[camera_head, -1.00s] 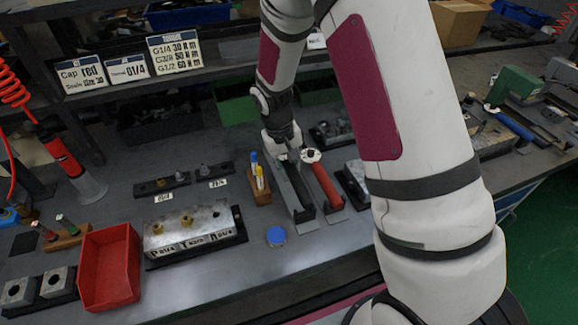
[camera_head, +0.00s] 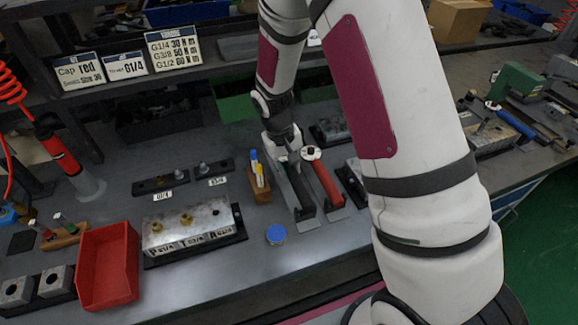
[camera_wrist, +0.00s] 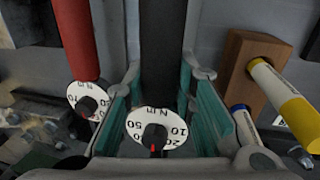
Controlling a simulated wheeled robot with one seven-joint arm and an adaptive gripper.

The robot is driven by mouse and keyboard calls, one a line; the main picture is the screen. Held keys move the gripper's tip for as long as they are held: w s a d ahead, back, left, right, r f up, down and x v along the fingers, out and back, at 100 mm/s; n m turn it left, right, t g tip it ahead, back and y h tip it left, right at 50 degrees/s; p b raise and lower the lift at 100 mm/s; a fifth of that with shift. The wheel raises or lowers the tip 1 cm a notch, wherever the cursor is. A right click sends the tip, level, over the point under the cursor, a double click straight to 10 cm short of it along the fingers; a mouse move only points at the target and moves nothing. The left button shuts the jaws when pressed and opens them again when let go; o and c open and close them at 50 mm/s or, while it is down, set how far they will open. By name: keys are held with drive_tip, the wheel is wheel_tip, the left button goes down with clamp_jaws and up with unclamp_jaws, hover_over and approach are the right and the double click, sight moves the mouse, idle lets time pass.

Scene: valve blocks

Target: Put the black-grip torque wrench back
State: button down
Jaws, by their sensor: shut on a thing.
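The black-grip torque wrench (camera_head: 302,198) lies along a narrow metal holder on the bench, its grip end towards the front. In the wrist view its black shaft (camera_wrist: 163,45) runs between the teal pads of my gripper (camera_wrist: 160,85), with its round white dial (camera_wrist: 156,128) near the camera. My gripper (camera_head: 287,158) is shut on it near the dial end. A red-grip torque wrench (camera_head: 326,181) lies beside it on the right in a like holder; it shows at the left in the wrist view (camera_wrist: 75,40). Whether the black wrench fully rests in its holder cannot be told.
A wooden block (camera_head: 259,187) with yellow and blue markers stands close to the left of the black wrench. A blue round cap (camera_head: 276,235) lies in front. A valve block (camera_head: 190,228) and a red bin (camera_head: 109,266) are further left. My arm hides the bench to the right.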

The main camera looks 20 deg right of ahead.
drive_tip(key=shift+f+b, duration=0.5)
drive_tip(key=shift+f, duration=0.6)
drive_tip(key=c, duration=1.2)
unclamp_jaws()
drive_tip(key=shift+c, duration=0.2)
wheel_tip(320, 180, up, 12)
drive_tip(key=a, duration=0.2)
drive_tip(key=shift+f, duration=0.1)
drive_tip(key=s+d+r+t+y, duration=0.1)
drive_tip(key=s+d+r+t, duration=0.1)
drive_tip(key=s+r, duration=1.1)
drive_tip(key=s+r+t, duration=0.2)
drive_tip(key=s+r, duration=0.4)
drive_tip(key=s, duration=0.6)
drive_tip(key=shift+d+m+y, duration=0.15)
drive_tip(key=shift+m+y, duration=0.15)
drive_tip(key=shift+y, duration=0.1)
